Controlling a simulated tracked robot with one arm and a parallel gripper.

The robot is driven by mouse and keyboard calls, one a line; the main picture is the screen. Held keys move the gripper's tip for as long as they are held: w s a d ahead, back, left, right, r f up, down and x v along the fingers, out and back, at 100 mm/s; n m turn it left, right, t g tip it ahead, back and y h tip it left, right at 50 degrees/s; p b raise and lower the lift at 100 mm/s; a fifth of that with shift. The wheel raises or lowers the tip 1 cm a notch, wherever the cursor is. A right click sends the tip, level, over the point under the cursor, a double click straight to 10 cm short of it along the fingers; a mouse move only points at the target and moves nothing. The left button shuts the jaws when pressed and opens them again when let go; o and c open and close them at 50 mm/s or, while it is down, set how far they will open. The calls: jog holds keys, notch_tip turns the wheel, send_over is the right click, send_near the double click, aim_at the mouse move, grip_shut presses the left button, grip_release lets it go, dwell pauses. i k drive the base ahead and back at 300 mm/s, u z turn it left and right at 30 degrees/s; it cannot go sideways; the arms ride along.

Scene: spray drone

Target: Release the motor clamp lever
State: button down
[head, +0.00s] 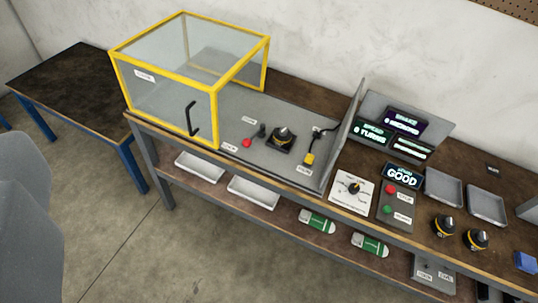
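My gripper's fingers are not in view.
A yellow-framed clear guard box (190,75) with a black handle stands left of the motor. An upright grey panel (347,130) stands right of it, by a yellow connector (309,159). Displays, buttons, trays and two more motors (444,225) fill the right side. The floor in front is clear.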

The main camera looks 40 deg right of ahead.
aim_at(254, 136)
jog(key=k, duration=0.25)
jog(key=u, duration=0.3)
jog(key=i, duration=1.4)
jog(key=z, duration=0.45)
